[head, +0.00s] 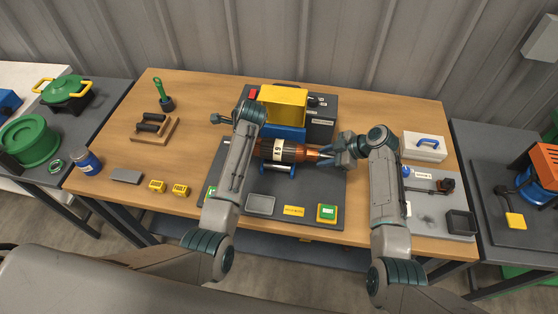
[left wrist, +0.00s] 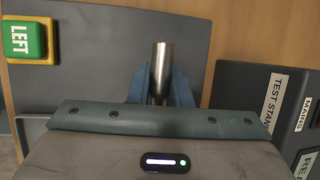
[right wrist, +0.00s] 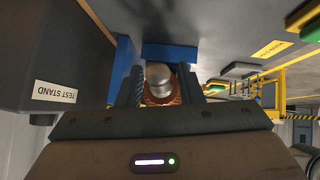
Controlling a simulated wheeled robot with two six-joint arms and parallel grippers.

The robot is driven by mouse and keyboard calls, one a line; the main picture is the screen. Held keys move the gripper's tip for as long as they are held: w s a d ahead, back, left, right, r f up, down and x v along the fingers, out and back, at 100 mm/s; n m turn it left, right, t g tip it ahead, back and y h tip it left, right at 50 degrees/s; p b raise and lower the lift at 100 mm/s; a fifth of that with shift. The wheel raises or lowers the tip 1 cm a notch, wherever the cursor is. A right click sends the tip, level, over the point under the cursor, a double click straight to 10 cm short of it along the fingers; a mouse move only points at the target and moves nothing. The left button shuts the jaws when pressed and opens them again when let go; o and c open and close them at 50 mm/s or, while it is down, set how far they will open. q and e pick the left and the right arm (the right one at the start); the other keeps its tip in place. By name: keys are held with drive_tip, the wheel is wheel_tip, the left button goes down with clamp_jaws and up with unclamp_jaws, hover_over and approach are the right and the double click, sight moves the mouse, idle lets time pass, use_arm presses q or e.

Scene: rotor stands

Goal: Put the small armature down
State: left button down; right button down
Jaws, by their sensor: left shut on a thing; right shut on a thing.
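My left gripper (left wrist: 160,88) is shut on the steel shaft (left wrist: 161,60) at the left side; in the head view my arm largely hides this grip. A blue support (right wrist: 170,53) is close to the armature. I cannot tell whether the shaft touches its supports.
The test stand (head: 318,125) with a yellow cover (head: 283,105) stands behind the armature. A green button (head: 327,212) and a grey plate (head: 261,204) are in front. A wooden rack (head: 155,130) stands left, a white toolbox (head: 425,147) right.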

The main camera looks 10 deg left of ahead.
use_arm(q)
drive_tip(key=shift+f+b, duration=0.6)
drive_tip(key=shift+f, duration=0.05)
use_arm(e)
drive_tip(key=shift+a+f, duration=0.1)
drive_tip(key=shift+f, duration=0.5)
use_arm(q)
drive_tip(key=c, duration=1.3)
unclamp_jaws()
use_arm(e)
drive_tip(key=c, duration=1)
unclamp_jaws()
use_arm(q)
drive_tip(key=shift+s, duration=0.1)
use_arm(e)
drive_tip(key=shift+s, duration=0.15)
use_arm(q)
drive_tip(key=shift+r, duration=0.1)
drive_tip(key=v, duration=1.2)
drive_tip(key=shift+s, duration=0.1)
use_arm(e)
drive_tip(key=v, duration=1.2)
